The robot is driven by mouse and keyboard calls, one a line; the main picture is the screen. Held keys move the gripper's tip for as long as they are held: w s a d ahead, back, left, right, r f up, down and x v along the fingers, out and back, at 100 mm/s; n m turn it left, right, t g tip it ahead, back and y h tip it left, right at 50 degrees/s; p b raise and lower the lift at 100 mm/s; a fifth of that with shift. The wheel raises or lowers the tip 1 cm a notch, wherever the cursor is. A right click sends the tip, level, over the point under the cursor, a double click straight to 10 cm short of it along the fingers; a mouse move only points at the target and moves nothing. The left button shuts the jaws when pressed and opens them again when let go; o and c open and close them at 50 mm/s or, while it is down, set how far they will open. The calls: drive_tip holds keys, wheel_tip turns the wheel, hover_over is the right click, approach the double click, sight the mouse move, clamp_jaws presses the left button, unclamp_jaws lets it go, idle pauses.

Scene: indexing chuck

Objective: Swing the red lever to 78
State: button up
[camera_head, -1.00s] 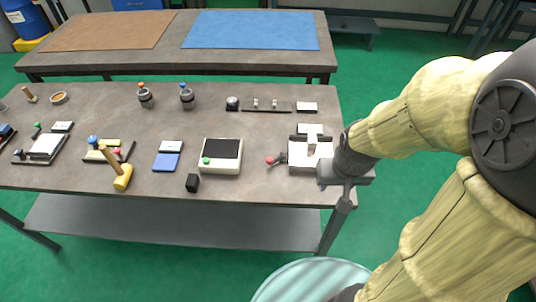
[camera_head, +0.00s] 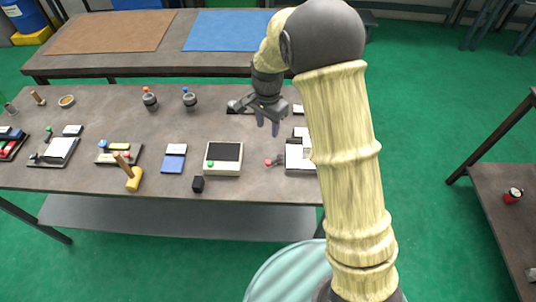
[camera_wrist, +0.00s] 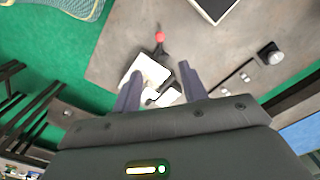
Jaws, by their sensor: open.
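The red lever's ball knob (camera_head: 268,162) sticks out at the left of a pale box-like device (camera_head: 296,168) near the table's front right. A short dark arm joins the knob to the device. In the wrist view the knob (camera_wrist: 160,37) lies beyond my fingertips, with the pale device (camera_wrist: 140,68) below it. My gripper (camera_head: 268,127) is open and empty, pointing down above the table, behind the lever in the head view. Its two fingers are spread in the wrist view (camera_wrist: 159,78), apart from the lever. My arm hides the device's right side. No scale numbers are readable.
A cream box with a dark top (camera_head: 223,158) stands left of the lever. A small black block (camera_head: 198,184) and a yellow-headed mallet (camera_head: 134,180) lie farther left. A dark rail fixture is partly behind my gripper. Another table (camera_head: 497,215) stands at right.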

sight(268, 161)
wheel_tip(268, 161, down, 18)
drive_tip(key=p, duration=0.3)
drive_tip(key=shift+r, duration=0.25)
idle(0.3)
drive_tip(key=shift+c, duration=0.4)
clamp_jaws()
